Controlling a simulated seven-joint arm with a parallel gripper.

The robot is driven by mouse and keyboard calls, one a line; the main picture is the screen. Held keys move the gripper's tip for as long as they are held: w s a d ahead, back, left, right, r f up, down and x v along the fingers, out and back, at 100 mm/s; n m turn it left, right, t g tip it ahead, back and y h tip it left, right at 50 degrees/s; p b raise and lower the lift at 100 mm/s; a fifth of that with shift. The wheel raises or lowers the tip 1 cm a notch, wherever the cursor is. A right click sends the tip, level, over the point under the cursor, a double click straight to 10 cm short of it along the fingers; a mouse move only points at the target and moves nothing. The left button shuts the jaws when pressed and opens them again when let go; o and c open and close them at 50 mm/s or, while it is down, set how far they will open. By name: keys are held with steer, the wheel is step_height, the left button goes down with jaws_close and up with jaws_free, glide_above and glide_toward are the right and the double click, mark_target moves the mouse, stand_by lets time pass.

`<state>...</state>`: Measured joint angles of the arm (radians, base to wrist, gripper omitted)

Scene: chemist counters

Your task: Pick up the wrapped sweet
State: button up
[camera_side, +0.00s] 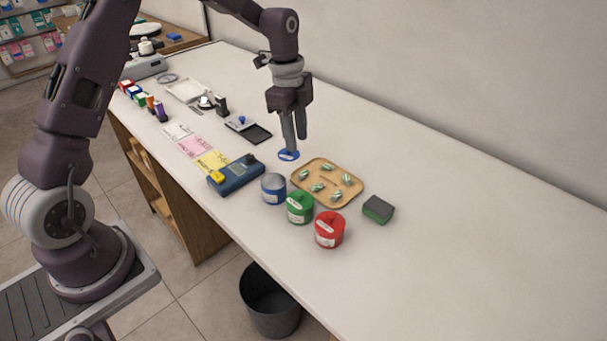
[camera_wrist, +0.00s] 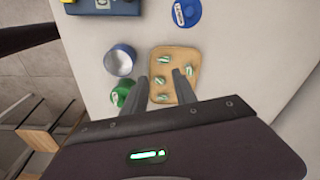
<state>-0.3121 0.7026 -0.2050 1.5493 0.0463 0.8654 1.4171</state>
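Several green-and-white striped wrapped sweets (camera_side: 318,187) lie spread out on a tan tray (camera_side: 352,200). In the wrist view, sweets (camera_wrist: 163,59) lie on the tray (camera_wrist: 174,52) around and between my fingers as seen from above. My gripper (camera_side: 294,148) points down over the counter, left of and behind the tray in the side view, in line with a blue lid (camera_side: 288,155). Its two fingers (camera_wrist: 160,76) are apart with nothing between them. I cannot tell the exact fingertip height. Part of the tray is hidden by my gripper in the wrist view.
A lidless blue tin (camera_side: 273,189), a green tin (camera_side: 299,208) and a red tin (camera_side: 330,230) stand along the tray's front. A sponge (camera_side: 378,209) lies right of it. A blue device (camera_side: 236,176) lies left. The counter's right side is clear.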

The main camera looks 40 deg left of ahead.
mark_target(303, 172)
steer(key=shift+m, duration=0.5)
steer(key=f, duration=0.3)
steer(key=w+f, duration=0.1)
steer(key=f, duration=0.6)
steer(key=shift+w+d+f, duration=0.1)
steer(key=shift+w+d, duration=0.15)
steer(key=shift+w, duration=0.05)
jaws_close()
